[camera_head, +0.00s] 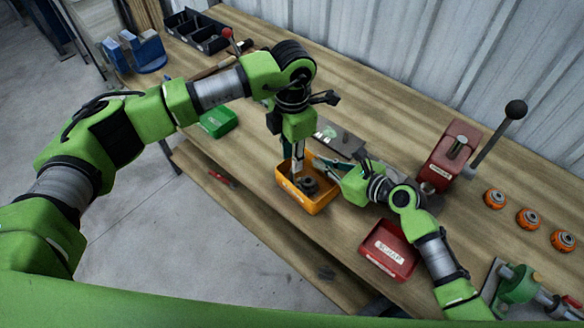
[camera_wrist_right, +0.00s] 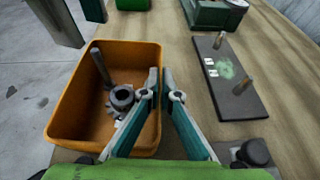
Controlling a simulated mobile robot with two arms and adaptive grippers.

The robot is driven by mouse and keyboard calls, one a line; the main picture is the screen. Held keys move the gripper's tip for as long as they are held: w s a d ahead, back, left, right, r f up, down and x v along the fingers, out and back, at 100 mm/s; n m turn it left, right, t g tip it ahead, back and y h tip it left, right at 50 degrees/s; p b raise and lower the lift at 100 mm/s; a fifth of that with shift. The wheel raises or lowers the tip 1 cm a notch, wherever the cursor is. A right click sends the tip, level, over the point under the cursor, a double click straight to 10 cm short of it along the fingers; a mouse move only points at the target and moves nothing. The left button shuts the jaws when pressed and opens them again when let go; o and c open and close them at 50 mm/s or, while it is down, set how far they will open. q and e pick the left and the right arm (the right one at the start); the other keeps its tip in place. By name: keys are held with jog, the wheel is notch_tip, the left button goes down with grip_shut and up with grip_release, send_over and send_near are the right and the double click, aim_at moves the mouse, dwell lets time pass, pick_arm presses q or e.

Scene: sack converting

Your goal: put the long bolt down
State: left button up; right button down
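The orange bin (camera_head: 318,207) stands near the bench's front edge; the right wrist view shows its inside (camera_wrist_right: 65,105). A long rod, seemingly the long bolt (camera_wrist_right: 101,66), leans steeply in its far left part, its lower end inside. A dark toothed gear (camera_wrist_right: 122,98) lies beside it. My left gripper (camera_head: 298,172) points down over the bin. Its fingers (camera_wrist_right: 76,22) are apart in the right wrist view, with nothing seen between them. My right gripper (camera_wrist_right: 161,78) is at the bin's right side, fingertips almost together and empty.
A dark plate with two pegs (camera_wrist_right: 232,88) lies right of the bin. A green bin (camera_head: 218,121) stands to the left, a red labelled bin (camera_head: 388,250) to the front right. A red lever press (camera_head: 450,155) and several orange rings (camera_head: 528,218) occupy the right.

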pick_arm(q)
jog(key=shift+r, duration=1.6)
pick_arm(e)
jog(key=c, duration=2.2)
grip_release()
jog(key=shift+d, duration=0.1)
jog(key=v, duration=1.2)
